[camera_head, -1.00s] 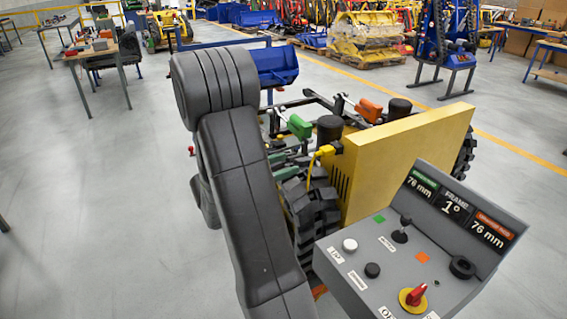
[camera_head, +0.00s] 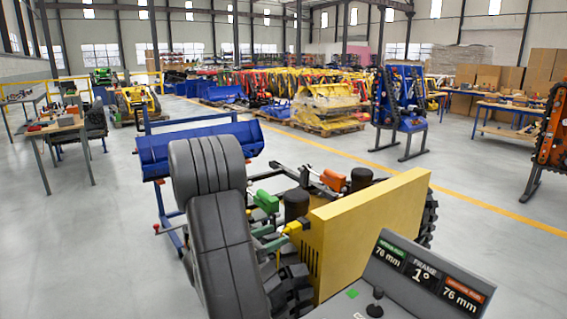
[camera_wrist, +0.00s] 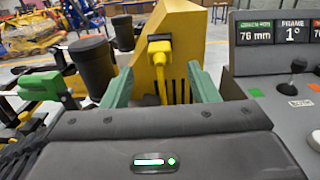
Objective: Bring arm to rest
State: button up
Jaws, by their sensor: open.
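My arm (camera_head: 222,235) rises from the bottom edge of the head view and bends at a dark ribbed joint in front of the carrier. My gripper (camera_wrist: 161,82) shows in the wrist view with its two green fingers apart and nothing held between them. Beyond the fingers, a yellow plug with a yellow cable (camera_wrist: 160,50) sits on the carrier's yellow panel (camera_wrist: 190,22). The tracked carrier (camera_head: 365,225) stands just right of my arm, with green and orange handled parts on top.
A grey control console (camera_head: 400,285) with a display reading 76 mm stands at the lower right, close to the carrier. A blue bucket (camera_head: 200,145) is behind my arm. A workbench (camera_head: 55,130) stands at the left. The floor (camera_head: 80,250) at left is clear.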

aim_at(283, 232)
jog(key=p+x, duration=0.1)
jog(key=x, duration=0.5)
jog(key=shift+w+d, duration=0.25)
jog(key=shift+d, duration=0.05)
jog(key=shift+s+a, duration=0.1)
jog(key=shift+a, duration=0.1)
jog(key=b+v, duration=0.2)
jog(key=v, duration=1.1)
jog(key=p+x, duration=0.2)
jog(key=x, duration=1.1)
jog(key=shift+d+r, duration=0.1)
jog(key=shift+r+p, duration=0.1)
jog(key=shift+p, duration=0.55)
jog(key=v, duration=0.2)
jog(key=shift+s+a, duration=0.2)
jog(key=shift+a, duration=0.05)
jog(key=shift+d+f, duration=0.1)
jog(key=shift+f, duration=0.1)
